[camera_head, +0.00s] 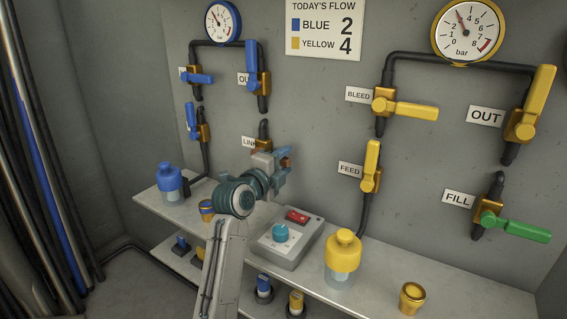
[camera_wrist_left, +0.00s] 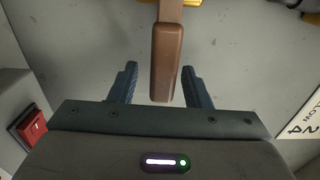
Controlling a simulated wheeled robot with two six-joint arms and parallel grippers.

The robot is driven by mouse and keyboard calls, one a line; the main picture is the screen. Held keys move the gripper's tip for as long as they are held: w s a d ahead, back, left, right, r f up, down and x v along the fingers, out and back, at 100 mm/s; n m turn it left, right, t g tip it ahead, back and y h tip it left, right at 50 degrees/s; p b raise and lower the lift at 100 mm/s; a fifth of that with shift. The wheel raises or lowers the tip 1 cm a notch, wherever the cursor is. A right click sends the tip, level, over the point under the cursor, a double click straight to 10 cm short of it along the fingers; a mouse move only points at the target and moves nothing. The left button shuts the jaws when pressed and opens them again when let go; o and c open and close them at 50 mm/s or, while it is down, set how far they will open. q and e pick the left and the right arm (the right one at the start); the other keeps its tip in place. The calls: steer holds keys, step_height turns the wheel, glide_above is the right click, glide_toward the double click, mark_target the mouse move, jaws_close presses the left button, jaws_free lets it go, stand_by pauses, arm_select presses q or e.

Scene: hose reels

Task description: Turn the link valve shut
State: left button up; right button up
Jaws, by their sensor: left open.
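The link valve sits on the wall behind my left gripper, beside a partly covered LINK label (camera_head: 249,142). Its brown handle (camera_wrist_left: 165,65) shows in the left wrist view, with its end between my two fingers and a gap on each side. In the head view a bit of the brown handle (camera_head: 285,153) shows at the fingers, and the gripper hides most of the valve. My left gripper (camera_head: 283,164) is open around the handle and not closed on it. My right gripper is not in view.
A grey box (camera_head: 284,243) with a teal knob and red switch stands on the shelf below. A blue bottle (camera_head: 170,180) is to its left, a yellow bottle (camera_head: 343,252) to its right. Blue valves are above left; the yellow feed valve (camera_head: 371,165) is to the right.

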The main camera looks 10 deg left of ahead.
arm_select(q)
steer(key=v, duration=1)
steer(key=shift+s, duration=0.4)
steer(key=shift+a, duration=0.15)
